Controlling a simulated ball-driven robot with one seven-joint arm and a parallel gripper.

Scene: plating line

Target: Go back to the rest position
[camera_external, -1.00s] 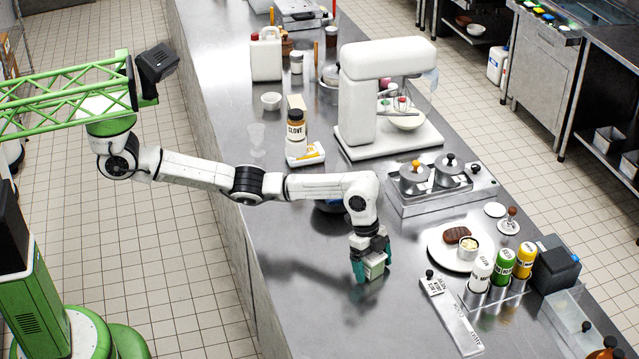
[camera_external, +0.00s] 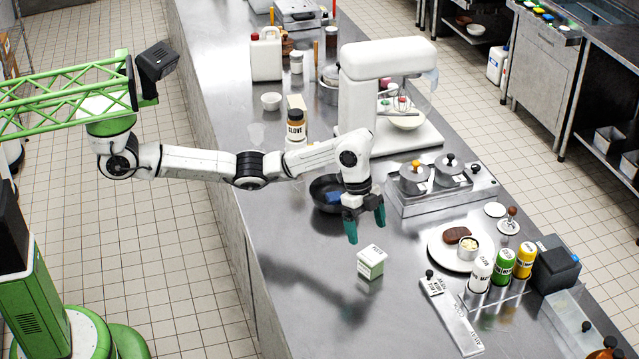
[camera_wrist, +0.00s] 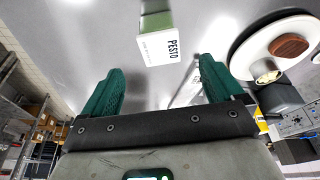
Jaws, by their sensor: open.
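My gripper (camera_external: 366,226) is open and empty above the steel counter, its two teal fingers pointing down and spread apart. A small white and green box (camera_external: 371,262) stands on the counter just below and in front of the fingers, apart from them. In the wrist view the box (camera_wrist: 160,38), labelled PESTO, lies beyond the gap between the two open fingers (camera_wrist: 158,88).
A dark pan (camera_external: 322,196) sits behind my gripper, partly hidden by the arm. A plate (camera_external: 437,250) with a brown patty, several labelled bottles (camera_external: 503,265) and a label strip (camera_external: 452,318) lie to the right. A white mixer (camera_external: 357,100) stands behind. The counter's front left is clear.

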